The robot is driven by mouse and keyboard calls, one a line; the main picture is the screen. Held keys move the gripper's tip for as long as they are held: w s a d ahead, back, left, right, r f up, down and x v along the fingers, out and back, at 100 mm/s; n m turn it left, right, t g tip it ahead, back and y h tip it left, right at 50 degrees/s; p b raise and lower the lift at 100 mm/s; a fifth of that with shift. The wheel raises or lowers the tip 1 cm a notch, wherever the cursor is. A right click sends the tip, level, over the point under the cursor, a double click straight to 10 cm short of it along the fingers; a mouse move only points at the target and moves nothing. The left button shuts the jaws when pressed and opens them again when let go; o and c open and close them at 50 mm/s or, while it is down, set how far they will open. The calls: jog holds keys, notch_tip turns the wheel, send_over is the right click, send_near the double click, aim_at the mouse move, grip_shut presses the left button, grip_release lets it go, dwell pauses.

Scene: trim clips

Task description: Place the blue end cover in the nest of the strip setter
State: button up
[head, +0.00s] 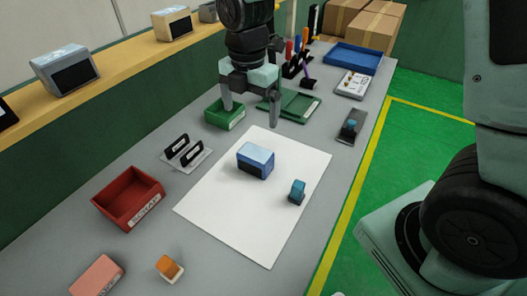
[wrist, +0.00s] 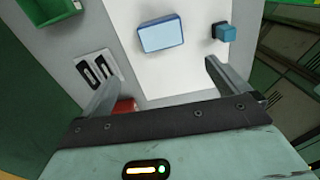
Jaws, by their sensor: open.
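A blue block with a paler top (head: 255,160) rests on the white sheet; it also shows in the wrist view (wrist: 161,35). A smaller blue piece with a dark lower part (head: 297,191) stands to its right, also in the wrist view (wrist: 224,32). I cannot tell for sure which is the end cover. A dark plate with a blue-topped part (head: 350,127) lies at the right table edge, possibly the strip setter; its nest is not clear. My gripper (head: 251,113) is open and empty, raised above the table beyond the blue block. Its fingers spread wide in the wrist view (wrist: 160,82).
A white plate with two black upright pieces (head: 205,156) and a red scrap bin (head: 128,199) stand left of the sheet. A green bin (head: 225,116) and green tray (head: 300,103) are near my gripper. Orange (head: 169,268) and salmon (head: 97,276) pieces lie in front. Much of the sheet is clear.

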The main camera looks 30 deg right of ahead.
aim_at(255, 153)
jog(key=f, duration=0.4)
jog(key=f+p, duration=0.1)
jog(key=f, duration=0.3)
jog(key=f+p, duration=0.1)
jog(key=f, duration=0.3)
jog(key=shift+w+d+f, duration=0.1)
jog(key=shift+w+d, duration=0.15)
jog(key=f, duration=0.1)
jog(key=f+p, duration=0.2)
jog(key=f, duration=0.1)
jog(key=shift+s+d+f, duration=0.1)
jog(key=shift+s+d, duration=0.1)
jog(key=shift+d, duration=0.1)
jog(key=shift+f+p, duration=0.3)
jog(key=shift+f, duration=0.25)
jog(key=c, duration=1.1)
jog(key=shift+o, duration=0.2)
jog(key=shift+r, duration=0.1)
